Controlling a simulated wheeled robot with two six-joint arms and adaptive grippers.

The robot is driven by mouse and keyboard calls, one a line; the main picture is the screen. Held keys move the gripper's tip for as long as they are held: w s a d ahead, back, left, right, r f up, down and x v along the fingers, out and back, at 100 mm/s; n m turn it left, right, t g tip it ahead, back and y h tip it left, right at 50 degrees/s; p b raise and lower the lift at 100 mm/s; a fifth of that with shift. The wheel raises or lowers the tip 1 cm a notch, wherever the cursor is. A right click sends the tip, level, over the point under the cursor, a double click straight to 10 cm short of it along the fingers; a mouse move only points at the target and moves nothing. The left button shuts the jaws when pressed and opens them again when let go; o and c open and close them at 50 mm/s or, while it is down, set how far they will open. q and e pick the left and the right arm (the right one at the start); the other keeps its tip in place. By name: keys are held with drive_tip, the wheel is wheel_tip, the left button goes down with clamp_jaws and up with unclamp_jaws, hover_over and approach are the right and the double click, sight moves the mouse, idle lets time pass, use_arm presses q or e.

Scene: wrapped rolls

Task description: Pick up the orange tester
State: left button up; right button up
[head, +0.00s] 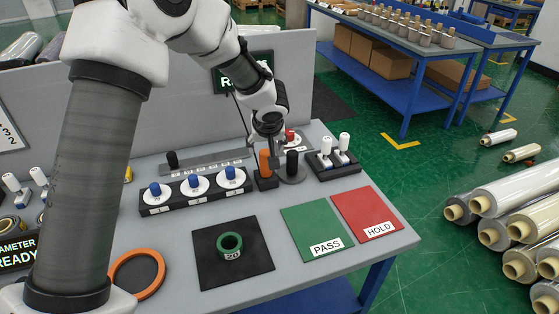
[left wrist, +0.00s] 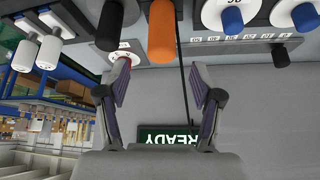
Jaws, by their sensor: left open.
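The orange tester (head: 264,160) is an upright orange cylinder in a dark holder at the back of the grey table. In the left wrist view the orange tester (left wrist: 162,38) is at the top, just beyond the fingertips and roughly between them. My left gripper (left wrist: 160,78) is open and empty, its two fingers spread apart. In the head view my left gripper (head: 272,140) is right by the tester, partly hidden by its own wrist. My right gripper is in neither view.
A black cylinder (head: 292,162) stands just right of the tester, with white-handled pieces (head: 344,142) further right. Blue-knobbed dials (head: 195,183) are to the left.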

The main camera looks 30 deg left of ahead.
sight(266, 153)
use_arm(q)
drive_tip(key=shift+s+a+f, duration=0.2)
drive_tip(key=shift+s+f, duration=0.05)
drive_tip(key=shift+f, duration=0.1)
drive_tip(key=p+x, duration=0.1)
drive_tip(key=x, duration=0.5)
drive_tip(key=shift+w+d+p, duration=0.1)
drive_tip(key=shift+w+p, duration=0.15)
drive_tip(key=shift+p, duration=0.15)
drive_tip(key=shift+s+r, duration=0.15)
drive_tip(key=shift+s, duration=0.05)
drive_tip(key=shift+d+r, duration=0.1)
drive_tip(key=c, duration=0.4)
clamp_jaws()
